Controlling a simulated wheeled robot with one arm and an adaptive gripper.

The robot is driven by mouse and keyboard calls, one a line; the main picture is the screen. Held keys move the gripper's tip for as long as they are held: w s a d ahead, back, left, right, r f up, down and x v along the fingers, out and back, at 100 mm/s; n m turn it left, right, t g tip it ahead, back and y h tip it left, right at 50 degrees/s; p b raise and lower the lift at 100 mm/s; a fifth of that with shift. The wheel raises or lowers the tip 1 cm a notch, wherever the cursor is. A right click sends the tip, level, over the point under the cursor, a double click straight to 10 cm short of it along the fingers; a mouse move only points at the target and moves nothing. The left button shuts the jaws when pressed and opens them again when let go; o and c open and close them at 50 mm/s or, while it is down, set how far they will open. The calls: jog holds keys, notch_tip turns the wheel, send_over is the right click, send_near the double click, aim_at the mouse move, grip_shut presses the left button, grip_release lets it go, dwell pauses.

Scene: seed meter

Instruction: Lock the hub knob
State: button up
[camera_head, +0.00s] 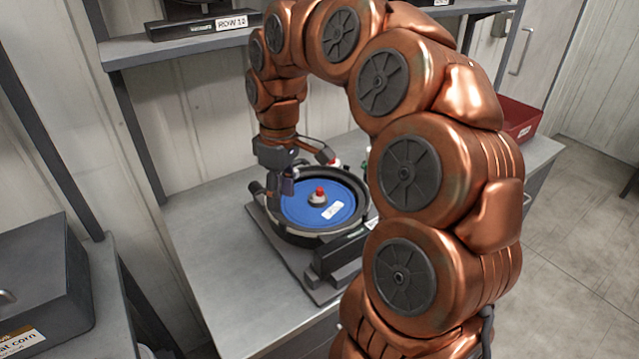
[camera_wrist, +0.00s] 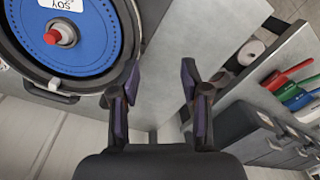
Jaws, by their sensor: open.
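The hub knob (camera_head: 319,194) has a red top and stands at the centre of a blue seed plate (camera_head: 297,211) in the round black meter housing (camera_head: 316,243). In the wrist view the knob (camera_wrist: 53,37) is at the upper left, on the blue plate (camera_wrist: 100,30) with its white "SOY" label. My gripper (camera_head: 307,166) is above the back left part of the meter in the head view. In the wrist view my gripper (camera_wrist: 160,85) is open and empty. Its fingers are to the right of the knob and apart from it. Whether the knob is locked cannot be told.
The meter sits on a grey bench (camera_head: 210,240). A shelf (camera_head: 180,42) with a "ROW 12" box (camera_head: 200,28) is above it. A red bin (camera_head: 519,117) is at the right, and a dark box (camera_head: 45,270) at the left. Colored-handled items (camera_wrist: 290,88) show in the wrist view.

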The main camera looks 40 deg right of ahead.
jog(key=w+d, duration=0.5)
jog(key=d, duration=0.3)
send_over(320, 189)
jog(key=shift+w+d+f+p, duration=0.1)
jog(key=shift+f+p, duration=0.15)
jog(key=shift+f, duration=0.2)
jog(key=shift+w+d+f+p, duration=0.1)
jog(key=shift+f+p, duration=0.1)
jog(key=shift+f, duration=0.25)
jog(key=shift+s+a+f+p, duration=0.1)
jog(key=shift+f+p, duration=0.5)
jog(key=shift+f, duration=1.35)
jog(key=shift+s+a+f+p, duration=0.1)
jog(key=shift+f+p, duration=0.5)
jog(key=shift+f, duration=1.35)
grip_shut()
